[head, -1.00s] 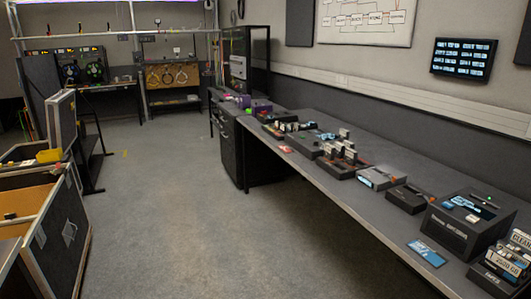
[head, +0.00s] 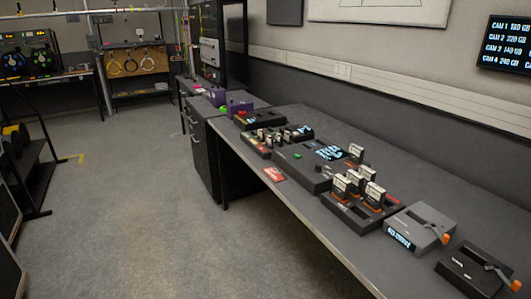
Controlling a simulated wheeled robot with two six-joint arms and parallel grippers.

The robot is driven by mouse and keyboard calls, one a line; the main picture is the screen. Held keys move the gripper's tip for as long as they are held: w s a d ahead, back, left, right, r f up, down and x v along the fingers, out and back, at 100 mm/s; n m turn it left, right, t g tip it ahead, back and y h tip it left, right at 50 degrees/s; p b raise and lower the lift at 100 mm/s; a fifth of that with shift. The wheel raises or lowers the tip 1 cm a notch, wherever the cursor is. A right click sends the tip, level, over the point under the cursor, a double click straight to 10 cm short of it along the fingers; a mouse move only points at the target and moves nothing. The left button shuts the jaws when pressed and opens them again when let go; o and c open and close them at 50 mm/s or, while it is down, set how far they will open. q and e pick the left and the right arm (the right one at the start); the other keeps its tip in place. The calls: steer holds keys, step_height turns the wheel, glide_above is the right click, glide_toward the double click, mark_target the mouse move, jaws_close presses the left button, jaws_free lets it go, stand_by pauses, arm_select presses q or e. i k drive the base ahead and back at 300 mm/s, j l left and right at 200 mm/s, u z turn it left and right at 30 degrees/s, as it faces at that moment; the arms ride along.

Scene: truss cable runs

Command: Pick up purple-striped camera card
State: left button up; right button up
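Several upright cards with white labels (head: 375,194) stand in a dark holder (head: 345,212) on the long bench, some with orange at their bases. One more upright card (head: 356,153) stands just behind them. Smaller pale-topped pieces (head: 268,137) stand in a dark tray (head: 256,146) farther along the bench. I cannot make out a purple stripe on any card at this size. Neither of my grippers is in view.
The long grey bench (head: 300,215) runs along the right wall. A grey box with an orange lever (head: 420,228), a black box (head: 478,270), a red card (head: 274,174) and purple bins (head: 239,103) are on it. Open floor (head: 150,210) lies left of it.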

mark_target(270, 141)
steer(key=i, duration=0.25)
steer(key=z, duration=0.6)
steer(key=i+j+z, duration=0.2)
steer(key=j+z, duration=0.2)
steer(key=i+j+z, duration=0.15)
steer(key=j+z, duration=0.25)
steer(key=i+j+z, duration=0.1)
steer(key=j+z, duration=0.75)
